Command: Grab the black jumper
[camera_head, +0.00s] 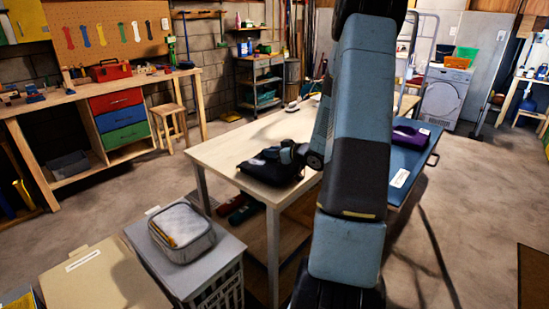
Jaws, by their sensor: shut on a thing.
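The black jumper (262,170) lies as a dark folded heap on the near part of the pale wooden table (222,153), close to its front edge. My gripper (286,158) reaches in from the right, low over the table, and is shut on the black jumper at its upper right side. The fingertips are small and dark against the cloth, so the exact grip is hard to see. The jumper appears to rest on the tabletop still. My arm hides part of the table to the right of it.
A purple item (408,136) lies on a blue board (412,160) right of my arm. A white iron (293,105) stands at the table's far end. A grey padded case (182,232) sits on a crate at front left. A workbench (100,86) stands at left. Floor at right is clear.

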